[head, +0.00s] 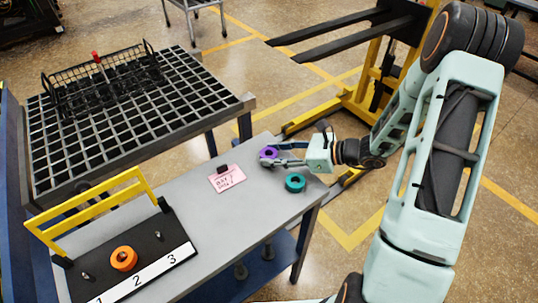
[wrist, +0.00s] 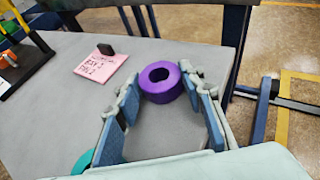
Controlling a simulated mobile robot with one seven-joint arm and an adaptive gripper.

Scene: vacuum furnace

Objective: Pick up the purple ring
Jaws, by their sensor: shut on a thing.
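The purple ring (head: 269,151) is on the grey table (head: 245,215), near its far right part. In the wrist view the purple ring (wrist: 161,91) sits between the tips of my two blue-padded fingers, its hole facing up. My gripper (head: 267,159) reaches in from the right and is shut on the ring; the fingers also show in the wrist view (wrist: 162,84). The ring appears to be at table height; I cannot tell whether it still touches the surface.
A teal ring (head: 295,187) lies close beside my gripper. A pink note (head: 229,182) with a black block (head: 222,169) lies left. An orange ring (head: 123,264) sits on a black numbered board (head: 160,235) under a yellow frame (head: 95,205). A grid rack (head: 150,118) stands behind.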

